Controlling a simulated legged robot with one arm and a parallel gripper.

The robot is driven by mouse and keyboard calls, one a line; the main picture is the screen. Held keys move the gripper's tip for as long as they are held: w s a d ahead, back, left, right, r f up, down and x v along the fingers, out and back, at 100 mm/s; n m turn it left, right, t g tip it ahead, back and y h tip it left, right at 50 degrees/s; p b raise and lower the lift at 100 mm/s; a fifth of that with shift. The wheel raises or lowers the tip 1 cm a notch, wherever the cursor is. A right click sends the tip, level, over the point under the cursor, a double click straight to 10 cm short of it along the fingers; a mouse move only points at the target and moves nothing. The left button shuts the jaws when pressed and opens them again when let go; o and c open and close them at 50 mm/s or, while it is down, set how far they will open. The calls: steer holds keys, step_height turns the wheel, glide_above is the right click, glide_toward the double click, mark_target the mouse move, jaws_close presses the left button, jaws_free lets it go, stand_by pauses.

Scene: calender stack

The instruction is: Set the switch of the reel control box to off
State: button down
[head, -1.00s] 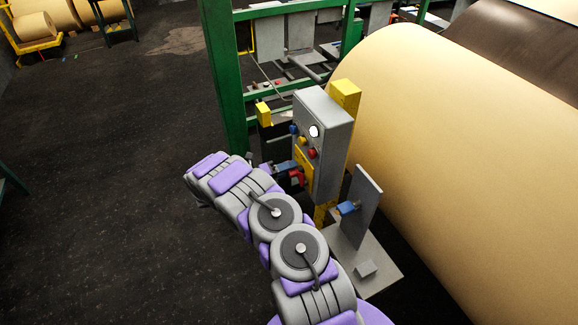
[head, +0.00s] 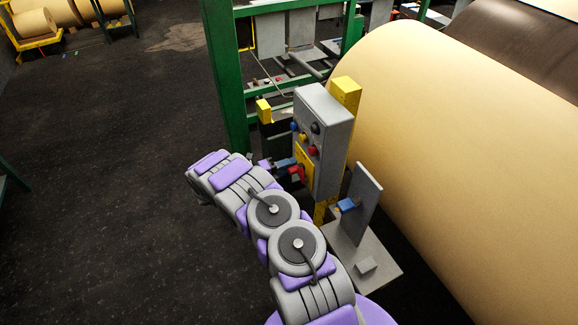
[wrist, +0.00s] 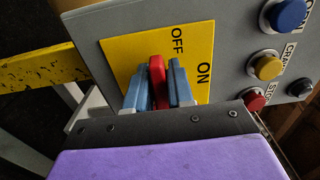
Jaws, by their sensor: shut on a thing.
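The grey reel control box (head: 330,115) stands upright on a yellow post, and its front face also fills the wrist view (wrist: 232,50). The red switch handle (wrist: 157,80) sits on a yellow plate (wrist: 125,58) marked OFF and ON. The handle's tip points up in the wrist view, on the OFF label's side and away from ON. My gripper (wrist: 158,88) has a blue finger on each side of the handle and is shut on it. In the head view my gripper (head: 287,167) reaches the box from the left; the handle (head: 298,173) shows beside it. The handle's base is partly hidden.
Blue (wrist: 288,14), yellow (wrist: 267,67) and red (wrist: 252,102) buttons and a dark round lamp (head: 315,128) are on the box face. A large paper roll (head: 440,140) lies to the right, a green frame (head: 225,90) behind.

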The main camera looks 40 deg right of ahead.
steer(key=c, duration=1.1)
jaws_free()
steer(key=shift+w+f, duration=0.2)
steer(key=shift+s+r, duration=0.1)
steer(key=shift+s, duration=0.05)
steer(key=b+v, duration=0.1)
steer(key=v, duration=1.6)
steer(key=shift+a+b, duration=0.3)
